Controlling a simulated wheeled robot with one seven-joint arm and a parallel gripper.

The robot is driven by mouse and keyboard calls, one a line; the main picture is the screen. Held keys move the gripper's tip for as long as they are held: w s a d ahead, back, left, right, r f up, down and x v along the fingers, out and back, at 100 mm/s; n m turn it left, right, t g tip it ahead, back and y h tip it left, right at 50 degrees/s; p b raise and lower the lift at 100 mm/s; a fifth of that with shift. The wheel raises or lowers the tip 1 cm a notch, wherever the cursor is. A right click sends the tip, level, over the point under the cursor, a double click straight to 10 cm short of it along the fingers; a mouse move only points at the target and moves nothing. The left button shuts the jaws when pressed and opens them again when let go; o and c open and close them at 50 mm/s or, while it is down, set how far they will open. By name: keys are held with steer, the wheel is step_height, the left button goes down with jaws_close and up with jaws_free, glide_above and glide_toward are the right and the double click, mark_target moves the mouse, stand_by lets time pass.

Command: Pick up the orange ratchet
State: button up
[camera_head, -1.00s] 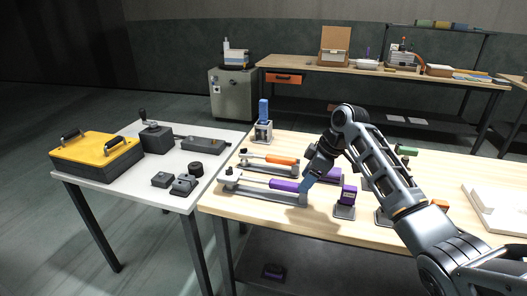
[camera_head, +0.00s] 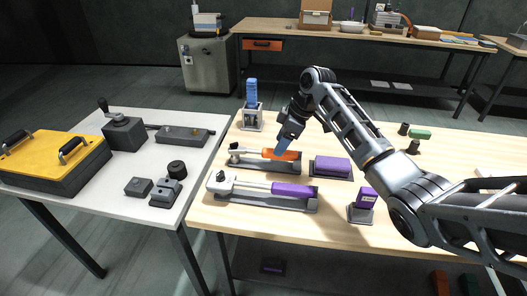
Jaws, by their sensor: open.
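The orange ratchet (camera_head: 281,154) lies in a grey holder on the wooden table, its head to the left and its orange handle to the right. My gripper (camera_head: 282,147) is at the orange handle, pointing down, with a blue fingertip in front of part of it. The jaws are open; whether they straddle the handle or touch it cannot be told. A purple-handled ratchet (camera_head: 292,190) lies in its own holder nearer the front edge.
A purple block (camera_head: 333,167) sits just right of the orange handle. A blue-topped device (camera_head: 251,108) stands behind the ratchet. A purple-and-grey stand (camera_head: 363,204) is at the front right. The grey table (camera_head: 146,210) at left holds dark parts and a yellow-topped case.

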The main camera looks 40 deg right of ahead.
mark_target(263, 157)
steer(key=x, duration=0.5)
steer(key=shift+w+p, duration=0.15)
steer(key=shift+p, duration=0.25)
steer(key=shift+c, duration=0.2)
steer(key=shift+r, duration=0.1)
jaws_close()
